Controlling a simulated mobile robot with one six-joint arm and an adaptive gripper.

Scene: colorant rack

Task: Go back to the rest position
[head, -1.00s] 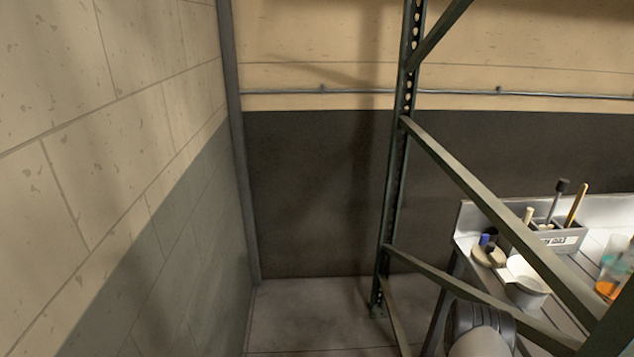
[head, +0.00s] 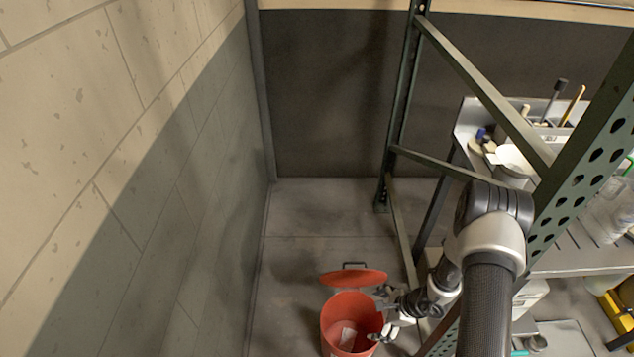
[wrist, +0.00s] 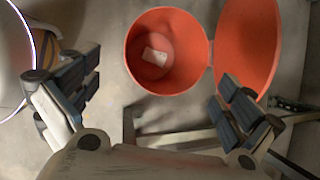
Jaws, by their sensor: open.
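My gripper (head: 381,313) is at the right rim of an orange-red bin in the head view. In the wrist view my gripper (wrist: 150,100) has its two fingers spread wide with nothing between them. The bin (head: 338,318) stands on the floor with its lid (head: 353,278) tipped open at the back. A small pale item (head: 348,338) lies inside on the bottom. The wrist view also shows the bin (wrist: 140,75), the raised lid (wrist: 245,50) and the pale item (wrist: 155,57).
A block wall (head: 160,150) runs along the left. A green rack post (head: 580,160) and its braces stand close by my arm. A bench (head: 470,115) with a pot (head: 513,165) and tools is behind the rack. Bare floor (head: 310,215) lies behind the bin.

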